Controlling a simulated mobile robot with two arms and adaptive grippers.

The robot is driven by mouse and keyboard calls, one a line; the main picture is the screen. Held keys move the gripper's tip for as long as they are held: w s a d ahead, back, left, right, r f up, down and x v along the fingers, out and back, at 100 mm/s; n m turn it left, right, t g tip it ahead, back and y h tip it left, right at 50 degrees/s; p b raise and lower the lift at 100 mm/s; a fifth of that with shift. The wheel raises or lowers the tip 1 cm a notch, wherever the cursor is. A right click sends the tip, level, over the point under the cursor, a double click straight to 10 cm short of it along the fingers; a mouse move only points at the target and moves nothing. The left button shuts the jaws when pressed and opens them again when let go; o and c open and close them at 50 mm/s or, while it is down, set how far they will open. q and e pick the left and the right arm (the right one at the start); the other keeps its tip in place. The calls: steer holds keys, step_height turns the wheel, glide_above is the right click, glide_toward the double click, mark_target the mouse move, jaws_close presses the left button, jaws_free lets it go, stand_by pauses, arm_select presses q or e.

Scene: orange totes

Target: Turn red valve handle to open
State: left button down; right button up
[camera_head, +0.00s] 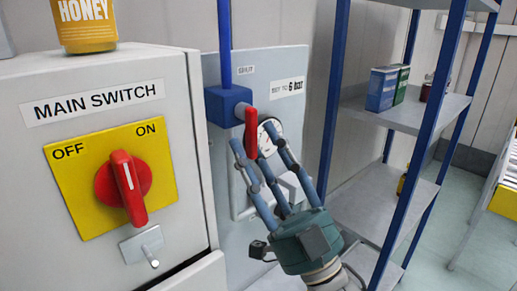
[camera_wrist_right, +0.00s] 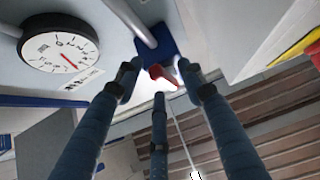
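The red valve handle (camera_head: 251,132) hangs down from a blue valve body (camera_head: 228,104) on a blue vertical pipe in the head view. My right gripper (camera_head: 262,150) is open, its blue fingers reaching up around the handle's lower part; I cannot tell if they touch it. In the right wrist view the red handle (camera_wrist_right: 162,73) shows end-on between the fingertips, with the blue valve body (camera_wrist_right: 155,42) behind. A round gauge (camera_head: 268,136) sits partly behind the fingers; its dial (camera_wrist_right: 58,50) is clear in the wrist view. My left gripper is not in view.
A grey cabinet (camera_head: 185,228) with a red main switch (camera_head: 126,185) on a yellow plate stands close at left. A honey jar (camera_head: 84,24) stands on it. Blue-post shelves (camera_head: 410,115) with boxes (camera_head: 383,88) stand at right. A label reads "SET TO 6 bar" (camera_head: 288,87).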

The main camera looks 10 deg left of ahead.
steer(key=v, duration=1.2)
